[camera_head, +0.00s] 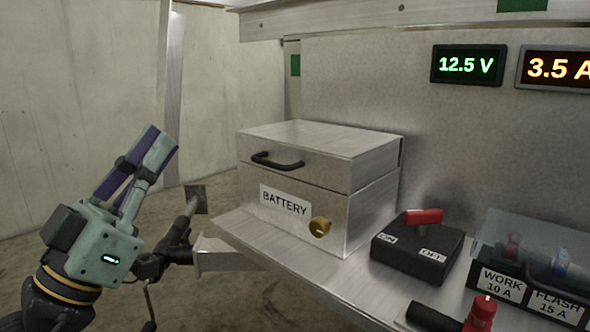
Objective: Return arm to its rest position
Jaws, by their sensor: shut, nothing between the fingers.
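My gripper (158,143) is at the left of the head view, pointing up and slightly right. It is pale green with purple-faced fingers, which are shut with nothing between them. It is apart from the shelf and left of the metal battery box. My black wrist with a yellow ring shows below it at the lower left. The rest of my arm is out of view.
A metal battery box (367,211), lid closed, stands on a metal shelf (240,236). A black switch block (415,255) with a red handle and a clear-covered fuse box (520,245) stand right. Displays read 12.5 V (467,65) and 3.5 A (560,68). A metal post (172,90) rises behind my gripper.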

